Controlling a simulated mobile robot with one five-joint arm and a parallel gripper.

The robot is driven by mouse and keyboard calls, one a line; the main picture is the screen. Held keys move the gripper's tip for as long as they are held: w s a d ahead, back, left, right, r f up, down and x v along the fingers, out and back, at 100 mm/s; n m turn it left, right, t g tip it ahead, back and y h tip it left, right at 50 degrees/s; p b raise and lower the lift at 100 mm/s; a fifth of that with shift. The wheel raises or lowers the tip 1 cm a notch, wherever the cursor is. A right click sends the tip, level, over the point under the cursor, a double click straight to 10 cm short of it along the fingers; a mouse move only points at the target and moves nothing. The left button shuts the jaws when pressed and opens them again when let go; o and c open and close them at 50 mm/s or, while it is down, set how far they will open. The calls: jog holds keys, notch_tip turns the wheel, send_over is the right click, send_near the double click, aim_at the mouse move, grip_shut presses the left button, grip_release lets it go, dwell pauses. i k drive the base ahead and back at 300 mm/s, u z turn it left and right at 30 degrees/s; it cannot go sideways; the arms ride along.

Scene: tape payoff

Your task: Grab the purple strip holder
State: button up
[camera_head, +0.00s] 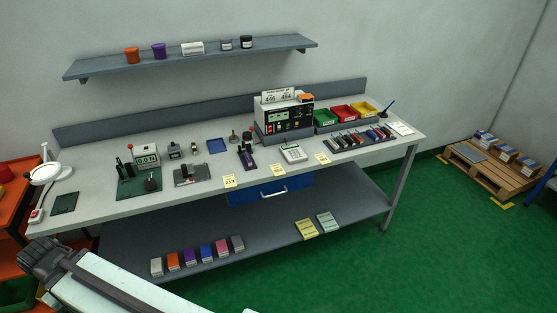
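Several purple things show, and I cannot tell for certain which is the strip holder. A small purple piece (248,166) lies at the foot of a dark stand on the bench, left of the calculator. A purple box (190,259) stands in the row of coloured boxes on the lower shelf. A purple cup (158,51) stands on the wall shelf. A rack of dark and coloured strips (360,138) lies at the bench's right; its single colours are too small to tell. My white arm crosses the lower left; my gripper's fingertips do not show.
The workbench (105,203) holds a machine with a display (284,117), red, green and yellow bins (344,112), a calculator (293,154) and small tools. A pallet (490,175) stands at right. The green floor (440,260) in front of the bench's right side is clear.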

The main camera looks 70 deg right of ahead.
aim_at(249, 162)
jog(key=z, duration=0.6)
jog(key=i, duration=1)
jog(key=u, duration=0.1)
